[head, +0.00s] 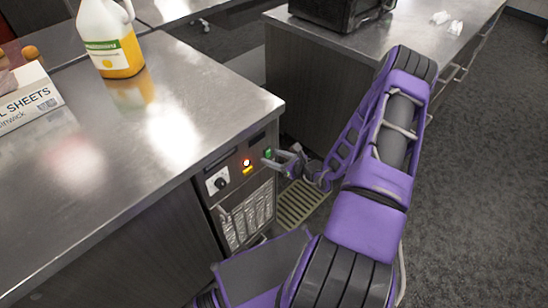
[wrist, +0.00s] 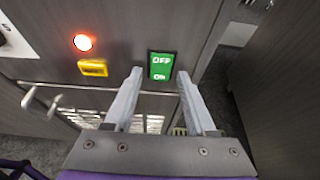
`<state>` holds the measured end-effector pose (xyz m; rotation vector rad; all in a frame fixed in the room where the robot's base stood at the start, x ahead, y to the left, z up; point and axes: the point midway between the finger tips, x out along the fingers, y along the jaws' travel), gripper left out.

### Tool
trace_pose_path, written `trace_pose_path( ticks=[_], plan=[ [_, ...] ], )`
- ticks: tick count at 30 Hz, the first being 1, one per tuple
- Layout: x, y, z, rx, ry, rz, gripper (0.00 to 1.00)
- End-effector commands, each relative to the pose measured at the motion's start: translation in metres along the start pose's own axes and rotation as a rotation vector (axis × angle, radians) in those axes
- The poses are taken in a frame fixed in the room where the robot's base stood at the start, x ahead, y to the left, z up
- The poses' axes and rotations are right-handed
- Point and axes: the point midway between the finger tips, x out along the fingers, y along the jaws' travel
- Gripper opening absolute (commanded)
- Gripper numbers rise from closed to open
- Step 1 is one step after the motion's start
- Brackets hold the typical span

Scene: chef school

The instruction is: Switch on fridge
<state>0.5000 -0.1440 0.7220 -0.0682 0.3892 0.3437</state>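The fridge control panel (head: 232,178) is on the end of the steel counter unit, under the worktop edge. It has a green rocker switch marked OFF and ON, seen in the wrist view (wrist: 161,66) and at the panel's right in the head view (head: 267,154). A glowing red-orange light (wrist: 83,42) and a yellow button or label (wrist: 93,68) are left of the switch. My gripper (wrist: 158,72) is open and empty, its two fingers pointing at the panel with the switch between their tips. I cannot tell whether a finger touches it.
A black dial (head: 217,184) is on the panel's left, above a metal vent (head: 247,215). The worktop (head: 160,120) overhangs the panel and holds a juice jug (head: 110,40) and a sheets box (head: 27,100). A second counter (head: 320,75) stands to the right, with a floor drain grate (head: 298,205) below.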

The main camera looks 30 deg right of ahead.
Motion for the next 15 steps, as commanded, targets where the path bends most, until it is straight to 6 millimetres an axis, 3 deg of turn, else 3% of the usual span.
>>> trace_pose_path(
  ticks=[1, 9, 15],
  plan=[
    [-0.0001, 0.0, 0.0001, 0.0, 0.0, 0.0, 0.45],
    [-0.0003, 0.0, 0.0002, 0.0, 0.0, 0.0, 0.0],
    [0.0002, -0.0001, -0.0013, 0.0, -0.006, 0.0, 0.0]
  ],
)
